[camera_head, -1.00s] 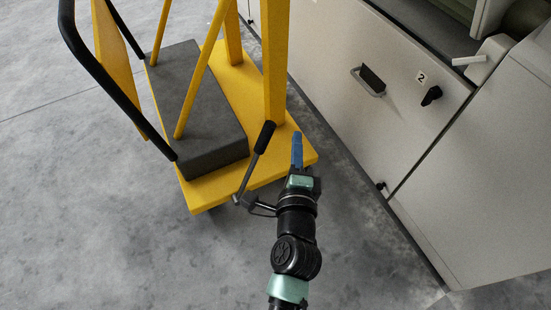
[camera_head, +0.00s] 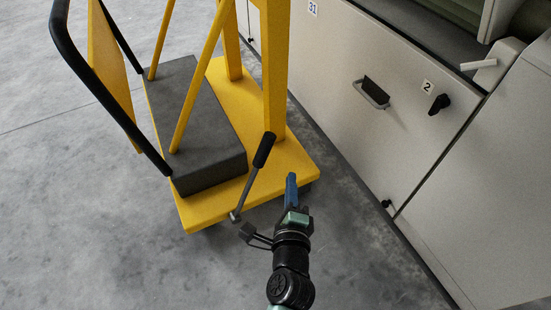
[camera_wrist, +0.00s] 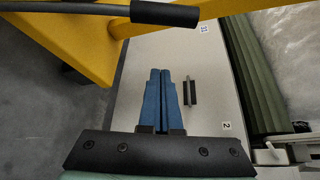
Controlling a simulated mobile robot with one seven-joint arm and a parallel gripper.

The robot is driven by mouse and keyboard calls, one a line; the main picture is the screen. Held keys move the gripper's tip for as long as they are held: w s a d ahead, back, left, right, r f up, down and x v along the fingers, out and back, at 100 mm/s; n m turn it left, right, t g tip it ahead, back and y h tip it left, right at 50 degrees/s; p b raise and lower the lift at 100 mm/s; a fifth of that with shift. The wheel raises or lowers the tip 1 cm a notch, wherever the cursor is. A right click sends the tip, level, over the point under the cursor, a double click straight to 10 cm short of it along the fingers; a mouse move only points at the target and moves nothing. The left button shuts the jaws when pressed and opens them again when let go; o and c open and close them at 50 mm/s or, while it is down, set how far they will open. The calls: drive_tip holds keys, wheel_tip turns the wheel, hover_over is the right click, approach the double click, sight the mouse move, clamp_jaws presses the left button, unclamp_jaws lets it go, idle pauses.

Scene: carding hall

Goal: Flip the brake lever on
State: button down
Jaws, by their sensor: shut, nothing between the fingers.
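The brake lever (camera_head: 253,176) is a thin grey rod with a black grip, at the near corner of the yellow trolley (camera_head: 226,186). It stands tilted up, its grip leaning to the right in the head view. My gripper (camera_head: 291,178), with blue fingers, is shut and empty, just right of the lever, with a gap visible between them in the picture. In the wrist view the lever's black grip (camera_wrist: 165,13) crosses the top edge, beyond the blue fingertips (camera_wrist: 160,72). The lever's lower end is out of the wrist view.
A pale machine cabinet (camera_head: 340,90) with a recessed handle (camera_head: 372,93) and a black knob (camera_head: 439,104) stands to the right. A dark grey block (camera_head: 205,130) sits on the trolley base. Grey floor (camera_head: 90,230) is clear at the left.

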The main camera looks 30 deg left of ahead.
drive_tip(key=b+x, duration=0.3)
drive_tip(key=x, duration=0.5)
drive_tip(key=shift+s+a+r+p, duration=0.2)
drive_tip(key=shift+s+a+r, duration=0.15)
drive_tip(key=shift+s+a, duration=0.35)
drive_tip(key=shift+s+a+r+p, duration=0.2)
drive_tip(key=shift+s+a+r, duration=0.25)
drive_tip(key=shift+a, duration=0.3)
drive_tip(key=shift+f, duration=0.1)
drive_tip(key=shift+s+a, duration=0.1)
drive_tip(key=shift+s, duration=0.05)
